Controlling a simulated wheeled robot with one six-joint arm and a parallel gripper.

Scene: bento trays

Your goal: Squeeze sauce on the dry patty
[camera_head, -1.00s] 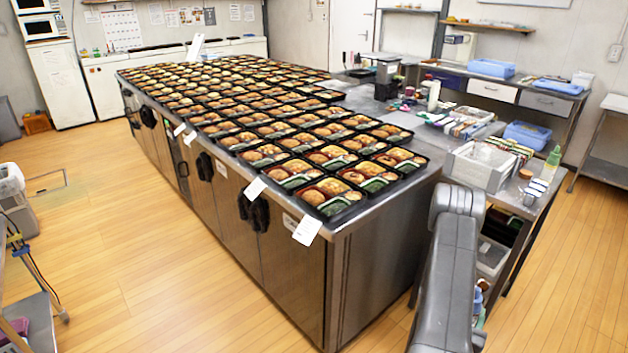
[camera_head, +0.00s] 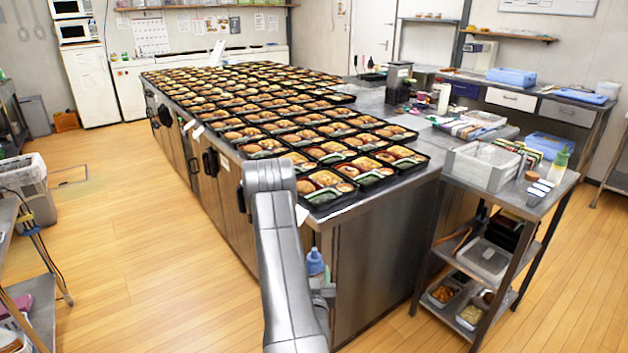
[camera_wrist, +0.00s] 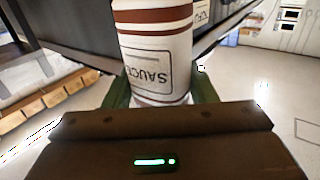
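My gripper (camera_wrist: 160,92) is shut on a sauce bottle (camera_wrist: 155,42), white with brown bands and a label reading SAUCE. Its green fingers sit on both sides of the bottle. In the head view a bottle with a blue top (camera_head: 315,263) shows beside my arm, below the counter's top edge; most of the gripper there is hidden by the arm. Black bento trays (camera_head: 322,199) in rows cover the steel counter (camera_head: 385,205), with browned patties and green items inside. I cannot tell which patty is dry.
A steel cart (camera_head: 530,208) stands at the counter's right with a white bin (camera_head: 483,166) and a green-topped bottle (camera_head: 558,163). Food containers sit on its lower shelf. The wooden floor (camera_head: 160,250) left of the counter is open. A grey crate (camera_head: 28,188) stands at the far left.

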